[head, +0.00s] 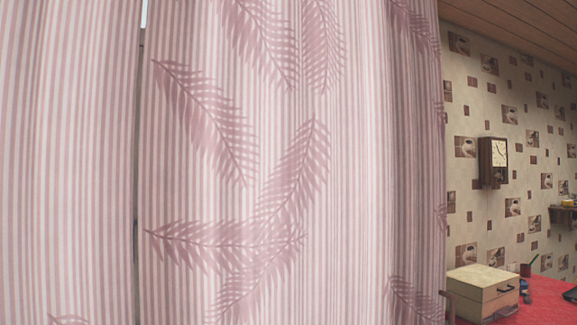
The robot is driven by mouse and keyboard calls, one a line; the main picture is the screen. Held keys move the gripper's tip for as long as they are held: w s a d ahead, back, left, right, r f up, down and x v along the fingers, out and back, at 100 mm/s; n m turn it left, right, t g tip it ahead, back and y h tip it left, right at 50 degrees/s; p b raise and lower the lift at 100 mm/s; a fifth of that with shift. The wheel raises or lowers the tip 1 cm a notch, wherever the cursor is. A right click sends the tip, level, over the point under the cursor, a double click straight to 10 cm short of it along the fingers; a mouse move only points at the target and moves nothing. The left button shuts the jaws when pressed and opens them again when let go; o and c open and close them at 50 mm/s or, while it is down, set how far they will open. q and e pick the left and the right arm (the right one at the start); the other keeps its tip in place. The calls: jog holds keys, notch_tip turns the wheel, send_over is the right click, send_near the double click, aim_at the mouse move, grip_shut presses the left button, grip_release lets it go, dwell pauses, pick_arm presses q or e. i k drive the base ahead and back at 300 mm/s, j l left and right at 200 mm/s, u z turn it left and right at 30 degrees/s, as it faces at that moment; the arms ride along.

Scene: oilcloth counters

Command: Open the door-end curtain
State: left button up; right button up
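A pink and white striped curtain with darker palm-leaf prints fills most of the head view, very close to me. It hangs as two panels. The left panel (65,160) runs off the left edge. The larger right panel (345,150) reaches to a free right edge. A narrow dark vertical gap (136,170) separates them, with a small bright spot near its top. No door is in view, so I cannot tell which panel is the door-end one. Neither gripper is in view.
Right of the curtain is a red-covered counter (550,302). On it stand a wooden box (480,287) with a dark handle and some small items. A wall clock (494,161) hangs on the patterned wall behind. A small shelf (562,211) is at the far right.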

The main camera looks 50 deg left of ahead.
aim_at(292, 159)
jog(key=u, duration=1.35)
